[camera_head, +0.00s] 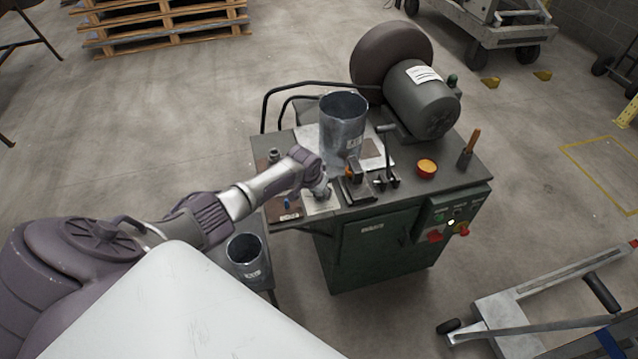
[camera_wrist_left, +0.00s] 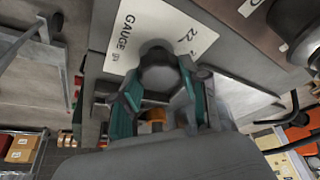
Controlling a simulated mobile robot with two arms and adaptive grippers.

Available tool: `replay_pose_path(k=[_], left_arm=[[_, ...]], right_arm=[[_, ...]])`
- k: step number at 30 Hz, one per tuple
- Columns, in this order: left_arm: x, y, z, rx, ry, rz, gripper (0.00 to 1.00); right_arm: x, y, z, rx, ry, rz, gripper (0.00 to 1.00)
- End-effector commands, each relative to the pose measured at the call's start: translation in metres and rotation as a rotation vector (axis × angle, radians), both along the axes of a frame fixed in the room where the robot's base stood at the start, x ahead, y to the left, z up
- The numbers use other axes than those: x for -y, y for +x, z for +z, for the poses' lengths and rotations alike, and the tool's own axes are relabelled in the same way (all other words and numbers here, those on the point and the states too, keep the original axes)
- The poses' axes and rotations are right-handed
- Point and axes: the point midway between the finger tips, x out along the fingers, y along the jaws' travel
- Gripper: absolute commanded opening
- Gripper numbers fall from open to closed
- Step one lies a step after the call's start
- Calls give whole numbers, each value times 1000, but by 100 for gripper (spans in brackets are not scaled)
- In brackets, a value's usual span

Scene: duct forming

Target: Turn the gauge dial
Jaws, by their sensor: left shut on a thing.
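The gauge dial is a dark round knob (camera_wrist_left: 160,72) on a white plate marked GAUGE (camera_wrist_left: 128,50) in the left wrist view; the number 22 shows on the plate beside it. My left gripper (camera_wrist_left: 158,92) has its fingers on either side of the knob and is shut on it. In the head view, my left arm reaches in from the left and my left gripper (camera_head: 321,190) is over the pale plate at the front left of the green machine (camera_head: 380,245). The knob is hidden there by the gripper. My right gripper is not in view.
A metal duct cylinder (camera_head: 343,125) stands on the machine top, behind small levers (camera_head: 386,160). A large motor (camera_head: 422,100) is at the back right. Another cylinder (camera_head: 246,258) stands lower, left of the machine. A cart (camera_head: 540,310) is at the lower right.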

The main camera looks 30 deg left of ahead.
Motion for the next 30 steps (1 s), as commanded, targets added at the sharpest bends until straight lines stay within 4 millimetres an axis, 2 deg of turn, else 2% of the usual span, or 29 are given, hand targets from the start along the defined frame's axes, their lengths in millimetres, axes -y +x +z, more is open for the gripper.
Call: replay_pose_path(k=[1, 4, 15, 30], left_arm=[[2, 1, 4, 1, -3, 43, 10], [2, 1, 4, 1, -3, 135, 10], [3, 1, 1, 0, -2, 408, 10], [2, 2, 1, 2, -1, 533, 10]], right_arm=[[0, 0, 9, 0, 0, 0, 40], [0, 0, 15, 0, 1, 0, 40], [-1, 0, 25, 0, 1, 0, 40], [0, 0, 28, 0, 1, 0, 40]])
